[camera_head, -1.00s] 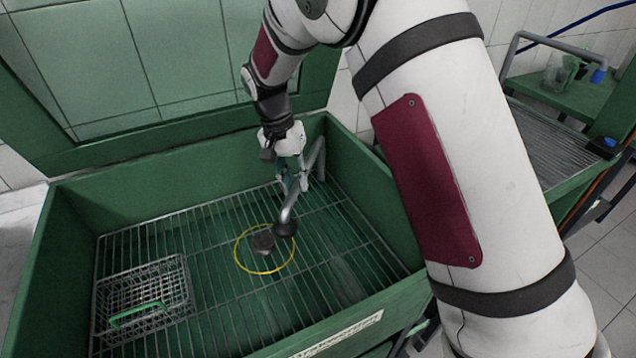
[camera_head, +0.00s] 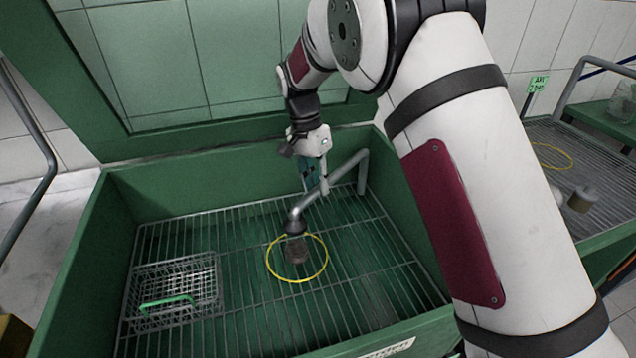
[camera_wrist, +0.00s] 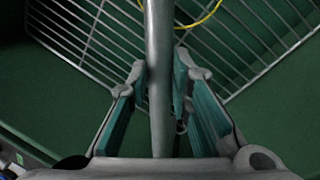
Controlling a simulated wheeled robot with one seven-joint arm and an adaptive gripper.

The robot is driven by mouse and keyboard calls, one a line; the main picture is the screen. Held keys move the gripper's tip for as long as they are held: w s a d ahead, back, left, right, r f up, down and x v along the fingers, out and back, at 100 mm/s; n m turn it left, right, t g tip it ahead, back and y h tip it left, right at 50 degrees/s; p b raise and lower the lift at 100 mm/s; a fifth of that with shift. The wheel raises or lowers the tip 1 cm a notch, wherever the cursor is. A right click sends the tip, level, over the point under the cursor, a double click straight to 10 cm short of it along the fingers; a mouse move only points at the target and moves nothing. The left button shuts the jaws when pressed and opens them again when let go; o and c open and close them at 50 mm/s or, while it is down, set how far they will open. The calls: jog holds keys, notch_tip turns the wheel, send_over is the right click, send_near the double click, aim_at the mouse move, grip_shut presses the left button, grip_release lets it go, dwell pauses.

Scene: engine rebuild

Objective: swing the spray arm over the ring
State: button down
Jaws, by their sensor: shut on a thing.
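The grey spray arm (camera_head: 343,173) rises from the back right corner of the green washer tank and bends forward. Its dark nozzle head (camera_head: 295,226) is over the back part of the yellow ring (camera_head: 326,262) on the grate. A small brownish part (camera_head: 297,250) sits inside the ring, just below the nozzle in the picture. My gripper (camera_head: 315,190) is shut on the spray arm's tube. In the wrist view the tube (camera_wrist: 160,60) runs between the two teal-sided fingers (camera_wrist: 160,85), and a piece of the ring (camera_wrist: 205,17) shows at the top.
A wire basket (camera_head: 180,290) with a green handle stands on the grate at the left. The tank walls (camera_head: 230,170) enclose the grate. A second grated station with another yellow ring (camera_head: 553,155) is at the right, behind my arm.

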jog(key=c, duration=1.4)
grip_release()
jog(key=shift+w+a, duration=0.15)
jog(key=shift+a, duration=0.05)
jog(key=shift+c, duration=0.2)
jog(key=shift+d, duration=0.15)
jog(key=shift+s+d, duration=0.15)
jog(key=shift+s, duration=0.05)
jog(key=s+d+n+t+p, duration=0.1)
jog(key=s+d+n+p, duration=0.1)
jog(key=d+n, duration=0.6)
jog(key=s+d+n+t+p, duration=0.1)
jog(key=s+d+n+p, duration=0.15)
jog(key=d, duration=0.85)
notch_tip(320, 180, up, 13)
jog(key=a, duration=0.2)
jog(key=s+r+t, duration=0.1)
jog(key=s+r, duration=0.6)
jog(key=shift+s+d+r+p, duration=0.25)
jog(key=shift+d+r+p, duration=0.1)
jog(key=shift+d, duration=0.1)
